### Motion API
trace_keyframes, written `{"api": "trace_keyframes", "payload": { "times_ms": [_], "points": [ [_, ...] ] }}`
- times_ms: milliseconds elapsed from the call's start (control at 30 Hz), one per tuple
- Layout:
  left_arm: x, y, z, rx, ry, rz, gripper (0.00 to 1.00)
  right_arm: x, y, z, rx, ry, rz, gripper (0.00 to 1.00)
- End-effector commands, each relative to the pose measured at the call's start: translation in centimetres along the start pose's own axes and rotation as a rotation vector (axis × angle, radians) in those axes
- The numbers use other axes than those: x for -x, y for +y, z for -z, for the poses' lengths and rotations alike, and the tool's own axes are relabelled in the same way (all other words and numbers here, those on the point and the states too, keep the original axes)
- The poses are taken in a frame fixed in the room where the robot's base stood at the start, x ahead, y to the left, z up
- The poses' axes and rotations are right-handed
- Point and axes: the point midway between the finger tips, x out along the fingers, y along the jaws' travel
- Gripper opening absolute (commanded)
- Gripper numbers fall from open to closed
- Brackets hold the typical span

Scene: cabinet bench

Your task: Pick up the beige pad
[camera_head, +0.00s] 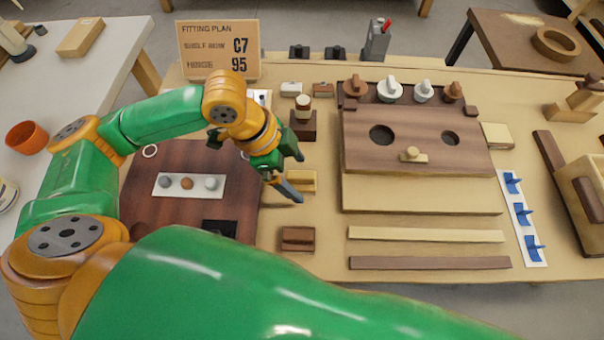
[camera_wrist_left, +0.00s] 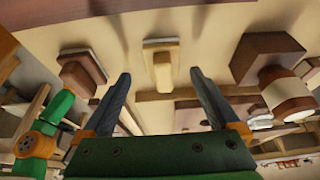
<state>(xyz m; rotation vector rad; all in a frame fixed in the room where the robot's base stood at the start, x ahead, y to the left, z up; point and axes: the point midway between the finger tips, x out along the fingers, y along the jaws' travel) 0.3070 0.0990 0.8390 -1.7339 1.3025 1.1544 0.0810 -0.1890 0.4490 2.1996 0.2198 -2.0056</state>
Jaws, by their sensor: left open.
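The beige pad (camera_head: 303,181) is a small block with a raised grip, lying on the bench just right of the dark brown board. In the left wrist view the beige pad (camera_wrist_left: 162,68) shows with a pale base, between and just beyond the two fingertips. My left gripper (camera_head: 298,179) is open and hovers by the pad, its fingers hiding part of it in the head view. In the left wrist view the left gripper (camera_wrist_left: 160,76) has its fingers spread wide, with nothing held. My right gripper is not in view.
A similar brown block (camera_head: 298,239) lies nearer me, and a brown block with a round-topped peg (camera_head: 303,122) stands behind the pad. A wooden panel with two holes (camera_head: 416,143) lies to the right. The dark board (camera_head: 150,210) lies left.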

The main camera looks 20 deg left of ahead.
Motion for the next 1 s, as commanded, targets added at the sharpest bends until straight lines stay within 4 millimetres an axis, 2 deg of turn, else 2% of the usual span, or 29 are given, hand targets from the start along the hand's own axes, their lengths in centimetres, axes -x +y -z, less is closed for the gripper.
{"api": "trace_keyframes", "payload": {
  "times_ms": [33,133,367,700,900,1000],
  "points": [
    [-1.1,0.0,-0.1,0.001,0.001,-0.003,0.95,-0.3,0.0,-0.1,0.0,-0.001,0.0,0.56],
    [-2.3,0.0,0.0,0.0,0.001,-0.001,0.95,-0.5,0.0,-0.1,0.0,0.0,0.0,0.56],
    [-2.5,-0.1,0.0,0.0,0.001,0.001,0.95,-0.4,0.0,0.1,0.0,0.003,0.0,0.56],
    [-2.4,-0.1,0.0,0.0,0.001,0.001,0.04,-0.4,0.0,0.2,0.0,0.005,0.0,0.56],
    [-2.4,-0.1,0.0,0.0,0.001,0.001,0.04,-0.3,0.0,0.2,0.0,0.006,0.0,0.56],
    [-1.8,-0.1,0.2,0.0,0.001,0.001,0.04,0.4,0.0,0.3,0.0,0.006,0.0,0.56]
  ]
}}
